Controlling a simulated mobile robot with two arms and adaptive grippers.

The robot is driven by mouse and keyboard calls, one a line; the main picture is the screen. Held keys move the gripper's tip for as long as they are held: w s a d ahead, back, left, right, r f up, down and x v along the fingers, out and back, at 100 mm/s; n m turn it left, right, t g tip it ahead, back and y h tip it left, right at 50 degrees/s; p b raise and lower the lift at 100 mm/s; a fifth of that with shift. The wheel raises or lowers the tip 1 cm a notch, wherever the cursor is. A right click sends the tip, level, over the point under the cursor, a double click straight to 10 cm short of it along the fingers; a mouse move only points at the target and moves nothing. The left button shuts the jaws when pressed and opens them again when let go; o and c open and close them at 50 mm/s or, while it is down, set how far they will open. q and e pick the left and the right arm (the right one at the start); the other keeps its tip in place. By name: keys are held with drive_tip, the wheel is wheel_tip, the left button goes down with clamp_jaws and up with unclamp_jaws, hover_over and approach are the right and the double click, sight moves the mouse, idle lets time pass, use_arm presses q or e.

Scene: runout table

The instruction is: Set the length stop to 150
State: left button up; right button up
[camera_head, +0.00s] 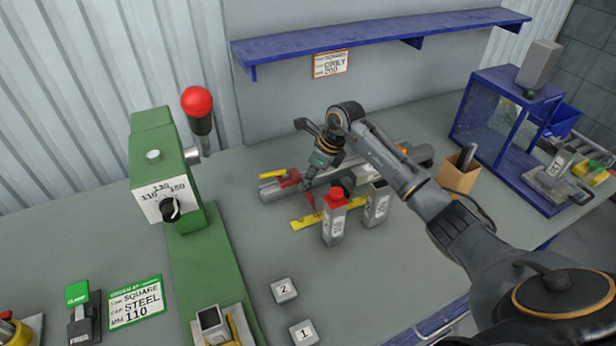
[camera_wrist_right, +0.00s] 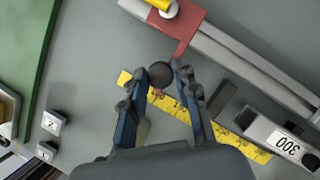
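A red stop block (camera_wrist_right: 180,28) with a yellow handle (camera_wrist_right: 170,8) sits on a grey rail (camera_wrist_right: 235,62). In the head view, the block (camera_head: 289,178) is near the rail's left end. A yellow scale (camera_wrist_right: 240,140) lies beside the rail; I cannot read the block's setting. My right gripper (camera_wrist_right: 160,70) is open over the scale, fingers on either side of a dark round knob (camera_wrist_right: 161,75); contact is unclear. In the head view, my right gripper (camera_head: 322,182) hides part of the rail. My left gripper is out of view.
A green machine (camera_head: 190,235) has a black dial (camera_head: 169,210) marked 110, 130 and 150. A red-topped block (camera_head: 335,218) and a grey block (camera_head: 377,204) stand before the scale. Small blocks 2 (camera_head: 284,290) and 1 (camera_head: 304,333) lie nearer.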

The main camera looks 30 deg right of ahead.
clamp_jaws()
drive_tip(key=shift+d, duration=0.1)
drive_tip(key=d+b, duration=0.3)
drive_tip(key=d, duration=0.1)
drive_tip(key=shift+s+d, duration=0.15)
drive_tip(key=shift+d, duration=0.25)
drive_tip(key=o, duration=1)
unclamp_jaws()
drive_tip(key=shift+c, duration=0.2)
drive_tip(key=shift+r, duration=0.1)
